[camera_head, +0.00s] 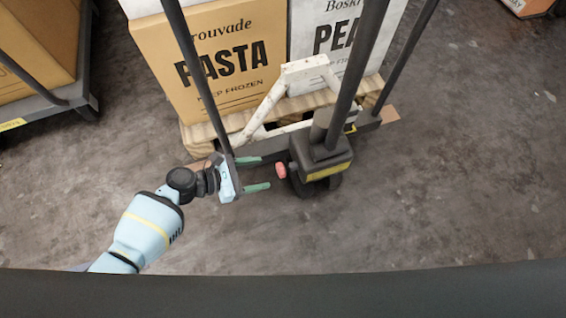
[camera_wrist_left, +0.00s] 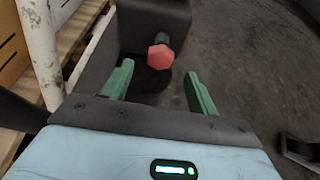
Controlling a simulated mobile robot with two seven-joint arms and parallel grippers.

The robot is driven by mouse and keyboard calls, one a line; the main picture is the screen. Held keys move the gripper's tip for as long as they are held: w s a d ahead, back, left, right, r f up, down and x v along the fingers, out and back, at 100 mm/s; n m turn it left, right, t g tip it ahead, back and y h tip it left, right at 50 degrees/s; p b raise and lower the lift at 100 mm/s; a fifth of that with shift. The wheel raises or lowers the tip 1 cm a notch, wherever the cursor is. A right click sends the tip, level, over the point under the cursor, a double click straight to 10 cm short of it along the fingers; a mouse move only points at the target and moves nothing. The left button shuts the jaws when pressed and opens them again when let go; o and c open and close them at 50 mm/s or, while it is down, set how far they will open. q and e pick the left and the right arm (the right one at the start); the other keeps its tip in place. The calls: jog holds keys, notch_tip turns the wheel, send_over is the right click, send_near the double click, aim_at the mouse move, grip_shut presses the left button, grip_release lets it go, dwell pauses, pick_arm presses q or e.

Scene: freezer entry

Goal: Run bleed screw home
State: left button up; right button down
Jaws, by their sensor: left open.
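The bleed screw has a red hexagonal head (camera_head: 281,171) and sticks out of the left side of a dark block (camera_head: 322,165) at the foot of a dark upright post. In the left wrist view the red head (camera_wrist_left: 160,57) is ahead, beyond and between the fingertips, with a short dark shank behind it. My left gripper (camera_head: 264,173) is open, its two green fingers pointing at the screw and apart from it. It also shows in the left wrist view (camera_wrist_left: 158,78) with nothing between its fingers. My right gripper is not in view.
A pallet truck with a white worn frame (camera_head: 262,110) carries a wooden pallet (camera_head: 205,133) with a pasta box (camera_head: 215,60) and a white box (camera_head: 325,35). Dark posts rise close to my left gripper. Another loaded cart (camera_head: 60,108) stands left.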

aim_at(278, 171)
pick_arm(q)
jog(key=b+x, duration=0.2)
jog(key=x, duration=0.4)
jog(key=shift+d+f+b, duration=0.15)
jog(key=shift+b, duration=0.2)
jog(key=shift+w+d+f, duration=0.2)
jog(key=shift+d, duration=0.45)
jog(key=shift+c, duration=1.2)
jog(key=c, duration=0.8)
